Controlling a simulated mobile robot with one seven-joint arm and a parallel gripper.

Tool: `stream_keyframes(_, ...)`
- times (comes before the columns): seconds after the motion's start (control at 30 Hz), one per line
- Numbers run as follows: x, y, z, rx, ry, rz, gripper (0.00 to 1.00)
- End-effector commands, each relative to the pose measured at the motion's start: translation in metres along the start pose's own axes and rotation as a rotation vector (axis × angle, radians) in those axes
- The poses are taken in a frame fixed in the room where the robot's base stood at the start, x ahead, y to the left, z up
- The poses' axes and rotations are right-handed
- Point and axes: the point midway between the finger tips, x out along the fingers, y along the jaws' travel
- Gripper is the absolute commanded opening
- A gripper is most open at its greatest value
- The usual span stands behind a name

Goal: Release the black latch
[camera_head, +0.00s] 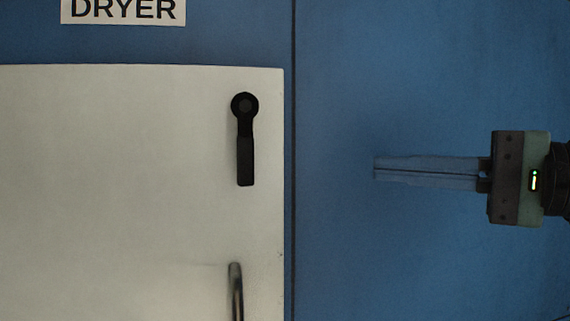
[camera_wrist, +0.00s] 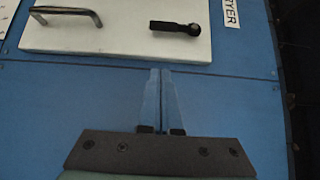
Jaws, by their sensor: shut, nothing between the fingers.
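The black latch (camera_head: 245,145) is on the white door (camera_head: 120,190), near its upper right edge in the head view. Its round pivot is at the top and its lever hangs straight down. In the wrist view the latch (camera_wrist: 178,27) lies across the upper middle, on the door (camera_wrist: 120,42). My gripper (camera_head: 376,168) is to the right of the latch in the head view, in front of the blue panel. Its fingers (camera_wrist: 160,72) are together, empty and apart from the latch. They point left toward the door.
A metal bar handle (camera_head: 236,290) is on the door below the latch; it also shows in the wrist view (camera_wrist: 65,13). A white DRYER label (camera_head: 123,11) is above the door. The blue panel (camera_head: 340,80) between my gripper and the door is clear, with a vertical seam.

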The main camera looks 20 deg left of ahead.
Motion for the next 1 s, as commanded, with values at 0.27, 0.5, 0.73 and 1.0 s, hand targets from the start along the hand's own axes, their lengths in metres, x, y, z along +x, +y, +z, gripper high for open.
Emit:
stream_keyframes(0.27, 0.008, -0.001, 0.0, -0.001, 0.0, 0.0, 0.0)
stream_keyframes(0.5, 0.051, -0.003, 0.0, -0.001, -0.002, 0.001, 0.0)
stream_keyframes(0.73, 0.101, -0.004, 0.0, -0.001, -0.001, 0.001, 0.0)
stream_keyframes(1.0, 0.123, -0.002, 0.021, -0.003, 0.002, -0.001, 0.0)
